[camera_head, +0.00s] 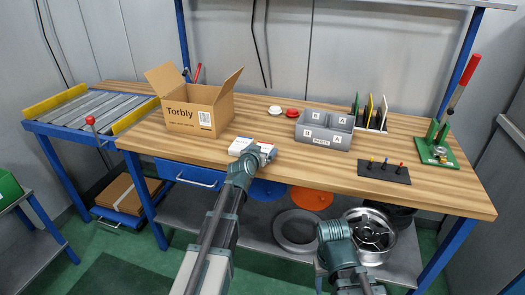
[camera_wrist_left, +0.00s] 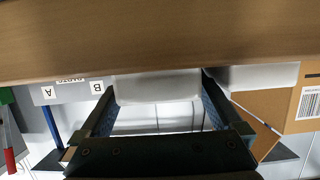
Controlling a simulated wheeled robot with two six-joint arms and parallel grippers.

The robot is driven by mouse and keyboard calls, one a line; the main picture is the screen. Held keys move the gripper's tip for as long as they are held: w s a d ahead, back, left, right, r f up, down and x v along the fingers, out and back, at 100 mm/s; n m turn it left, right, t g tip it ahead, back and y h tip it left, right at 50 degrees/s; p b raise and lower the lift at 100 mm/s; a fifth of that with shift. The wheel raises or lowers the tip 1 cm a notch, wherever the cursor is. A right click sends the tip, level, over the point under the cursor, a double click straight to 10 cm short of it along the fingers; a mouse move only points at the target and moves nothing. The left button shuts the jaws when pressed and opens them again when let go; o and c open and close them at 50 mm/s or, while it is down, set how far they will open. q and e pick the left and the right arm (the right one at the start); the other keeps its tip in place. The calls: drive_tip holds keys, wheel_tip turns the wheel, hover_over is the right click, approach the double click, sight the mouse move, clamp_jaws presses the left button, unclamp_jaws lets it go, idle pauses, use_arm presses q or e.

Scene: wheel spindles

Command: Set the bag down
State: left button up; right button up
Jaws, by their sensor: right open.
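A small white bag (camera_head: 267,148) with coloured marks is at the tip of my left gripper (camera_head: 252,150), over the front part of the workbench (camera_head: 220,150). In the left wrist view the white bag (camera_wrist_left: 158,88) fills the space between the two fingers of the left gripper (camera_wrist_left: 158,100), with a finger at each side. Whether its underside touches the bench cannot be told. A second white pack (camera_head: 239,146) lies just left of it and also shows in the left wrist view (camera_wrist_left: 262,76). My right gripper (camera_head: 334,232) is low in front of the bench, empty; its fingertips are hard to see.
An open Torbly carton (camera_head: 196,105) stands left on the bench. A grey labelled bin (camera_head: 325,128), a dark peg board (camera_head: 384,170) and a green lever fixture (camera_head: 437,150) stand to the right. Red and white round parts (camera_head: 283,111) lie behind. Wheel parts (camera_head: 370,232) rest on the lower shelf.

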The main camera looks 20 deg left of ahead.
use_arm(q)
drive_tip(key=shift+s, duration=0.1)
drive_tip(key=shift+s+r, duration=0.2)
drive_tip(key=shift+s, duration=0.2)
drive_tip(key=v, duration=0.2)
drive_tip(key=f+v, duration=0.1)
drive_tip(key=v, duration=0.2)
drive_tip(key=shift+s+d+f+p, duration=0.1)
drive_tip(key=shift+s+p, duration=0.1)
drive_tip(key=shift+p, duration=0.15)
drive_tip(key=p+v, duration=0.2)
drive_tip(key=v, duration=0.5)
drive_tip(key=shift+s+r, duration=0.2)
drive_tip(key=shift+s, duration=0.1)
